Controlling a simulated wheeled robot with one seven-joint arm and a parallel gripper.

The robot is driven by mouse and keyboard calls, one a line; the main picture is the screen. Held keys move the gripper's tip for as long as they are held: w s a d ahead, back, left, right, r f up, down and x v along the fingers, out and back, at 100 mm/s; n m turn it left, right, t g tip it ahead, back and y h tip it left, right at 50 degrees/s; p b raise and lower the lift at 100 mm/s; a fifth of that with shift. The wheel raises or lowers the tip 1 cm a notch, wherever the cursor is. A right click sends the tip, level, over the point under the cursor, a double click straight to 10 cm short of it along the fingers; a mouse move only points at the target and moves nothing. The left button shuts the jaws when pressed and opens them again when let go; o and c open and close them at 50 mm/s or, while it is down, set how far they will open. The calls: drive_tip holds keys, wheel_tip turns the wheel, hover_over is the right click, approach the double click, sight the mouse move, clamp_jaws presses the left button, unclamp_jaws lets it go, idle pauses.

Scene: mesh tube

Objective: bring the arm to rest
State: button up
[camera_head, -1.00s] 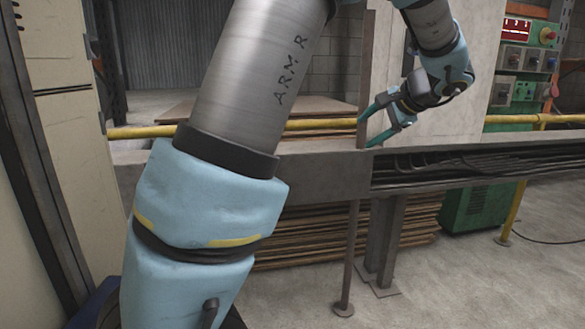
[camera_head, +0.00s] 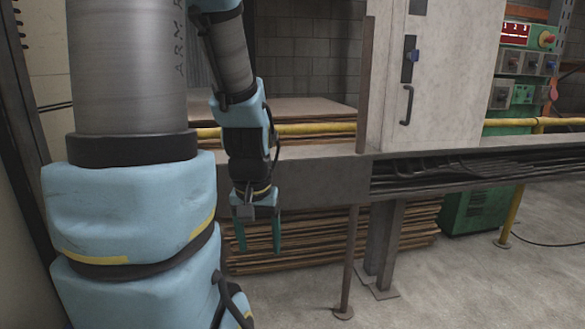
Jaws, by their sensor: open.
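My arm (camera_head: 130,80) fills the left side of the head view, with its large grey link and blue joint covers. Its forearm hangs down from the top, just right of the large link. My gripper (camera_head: 258,246) points down, with two teal fingers apart and nothing between them. It hangs in front of the stacked brown sheets and below the level of the grey ledge. I cannot tell how far it is from the ledge.
A grey ledge (camera_head: 315,178) with a yellow pipe (camera_head: 310,128) runs behind my gripper. A pale cabinet (camera_head: 455,85) with a dark handle stands right of it. A thin post (camera_head: 350,260) stands on the floor. Stacked sheets (camera_head: 330,246) lie under the ledge.

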wheel_tip(320, 180, up, 29)
drive_tip(key=p, duration=2.7)
drive_tip(key=shift+f, duration=0.15)
